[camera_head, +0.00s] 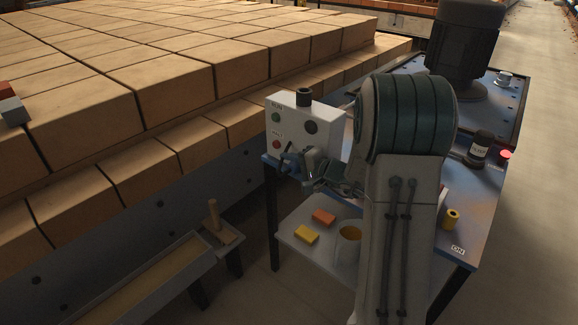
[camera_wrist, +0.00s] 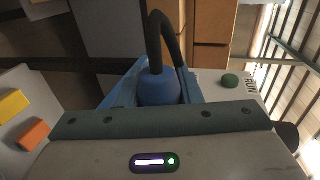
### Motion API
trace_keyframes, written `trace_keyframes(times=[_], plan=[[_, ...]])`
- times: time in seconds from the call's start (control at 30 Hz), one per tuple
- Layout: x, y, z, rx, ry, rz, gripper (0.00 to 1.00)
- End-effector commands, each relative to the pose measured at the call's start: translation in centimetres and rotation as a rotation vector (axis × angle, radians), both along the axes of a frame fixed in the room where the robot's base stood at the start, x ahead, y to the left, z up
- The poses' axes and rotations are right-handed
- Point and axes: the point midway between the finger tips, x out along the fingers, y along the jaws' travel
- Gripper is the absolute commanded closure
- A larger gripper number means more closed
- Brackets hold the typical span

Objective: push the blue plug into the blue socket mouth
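The blue plug (camera_wrist: 158,88) sits between the two blue fingers of my gripper (camera_wrist: 158,82) in the wrist view, with a black cable looping up from it. The fingers are closed against its sides. In the head view my gripper (camera_head: 290,160) is small and dark, just in front of the lower left of the white control box (camera_head: 290,128). The plug is hard to make out there. I cannot make out a blue socket mouth in either view. A dark round fitting (camera_head: 311,127) shows on the box face.
The box has a green RUN button (camera_head: 276,117) and a red button (camera_head: 276,144) close to my gripper. It stands on a blue table (camera_head: 465,235). A lower shelf holds a yellow block (camera_head: 306,234), an orange block (camera_head: 324,216) and a cup. Stacked bricks (camera_head: 175,85) fill the left.

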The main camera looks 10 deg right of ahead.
Motion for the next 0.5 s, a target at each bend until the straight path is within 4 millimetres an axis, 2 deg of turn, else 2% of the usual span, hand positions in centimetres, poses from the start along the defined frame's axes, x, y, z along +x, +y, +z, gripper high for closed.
trace_keyframes(times=[0.03, 0.07, 0.1, 0.37, 0.5], plan=[[0.0, 0.01, 0.01, 0.0, 0.0, 0.0, 0.55], [0.0, 0.01, 0.02, 0.0, 0.0, 0.0, 0.47], [-0.01, 0.02, 0.02, 0.0, 0.0, 0.0, 0.43], [-0.07, -0.01, 0.03, 0.0, 0.0, 0.0, 0.43], [-0.85, -0.7, 0.39, -0.001, 0.0, -0.003, 0.43]])
